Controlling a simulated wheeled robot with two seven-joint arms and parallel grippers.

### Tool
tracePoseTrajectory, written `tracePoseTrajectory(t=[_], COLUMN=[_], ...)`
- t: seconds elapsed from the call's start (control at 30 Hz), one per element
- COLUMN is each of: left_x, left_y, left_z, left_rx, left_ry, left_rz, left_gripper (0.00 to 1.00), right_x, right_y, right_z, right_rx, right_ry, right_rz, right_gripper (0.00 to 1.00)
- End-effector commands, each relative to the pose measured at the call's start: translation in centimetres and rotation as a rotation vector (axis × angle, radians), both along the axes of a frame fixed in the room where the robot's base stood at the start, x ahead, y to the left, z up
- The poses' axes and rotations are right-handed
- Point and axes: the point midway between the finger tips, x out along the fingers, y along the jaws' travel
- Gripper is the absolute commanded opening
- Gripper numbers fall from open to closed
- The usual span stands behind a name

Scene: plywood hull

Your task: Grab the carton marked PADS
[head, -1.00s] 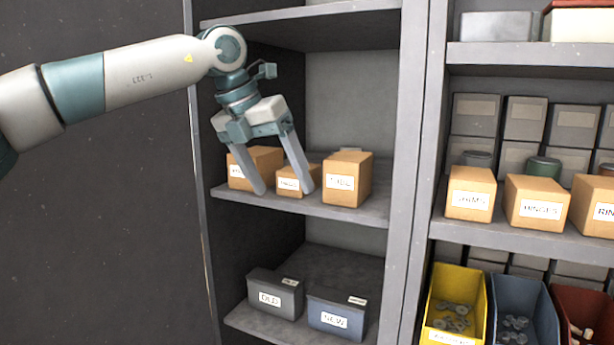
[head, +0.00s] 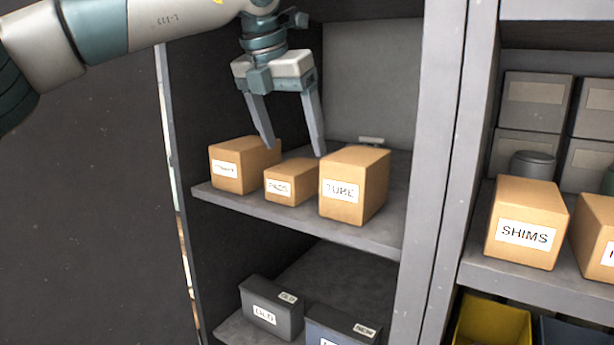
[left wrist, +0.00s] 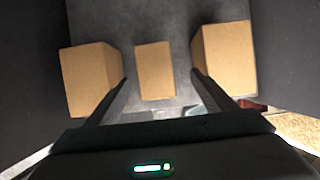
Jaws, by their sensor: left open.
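The small carton marked PADS (head: 285,184) stands on the shelf between two bigger cartons. In the left wrist view the PADS carton (left wrist: 155,70) lies between my two fingers, a little beyond their tips. My left gripper (head: 296,150) is open and empty, its fingers pointing down just above and behind the carton's top. The right fingertip is close to the carton marked TUBE (head: 343,192). Whether any finger touches a carton, I cannot tell. My right gripper is in neither view.
A larger carton (head: 238,170) with a hard-to-read label stands left of PADS. Below are a grey bin marked OLD (head: 270,308) and a blue-grey bin (head: 340,328). A grey upright post (head: 440,150) divides this bay from one with a SHIMS carton (head: 526,222).

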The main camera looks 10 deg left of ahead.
Motion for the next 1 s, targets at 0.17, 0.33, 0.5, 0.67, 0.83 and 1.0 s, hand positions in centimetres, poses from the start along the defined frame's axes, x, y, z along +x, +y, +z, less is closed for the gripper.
tracePoseTrajectory(t=[0.17,0.33,0.5,0.67,0.83,1.0], left_x=[-0.1,0.0,0.0,0.4,0.7,0.8], left_y=[0.2,0.2,0.1,0.0,-0.1,-0.1], left_z=[0.2,0.1,0.1,-0.9,-2.0,-2.0], left_rx=[0.004,0.003,0.003,0.004,0.003,0.002], left_ry=[-0.003,-0.002,-0.002,-0.001,-0.001,-0.002], left_rz=[0.003,0.002,0.002,0.003,0.002,0.003], left_gripper=[0.77,0.77,0.77,0.77,0.77,0.77], right_x=[0.4,0.4,0.1,0.0,-0.5,-0.6], right_y=[0.0,0.0,0.0,0.0,-0.2,-0.3], right_z=[0.0,0.0,0.1,0.6,0.7,0.6], right_rx=[0.0,0.0,0.0,0.0,-0.005,-0.005], right_ry=[-0.004,-0.005,-0.002,0.001,0.016,0.019], right_rz=[0.001,0.001,0.001,0.001,0.001,0.0], right_gripper=[0.31,0.31,0.31,0.31,0.31,0.31])
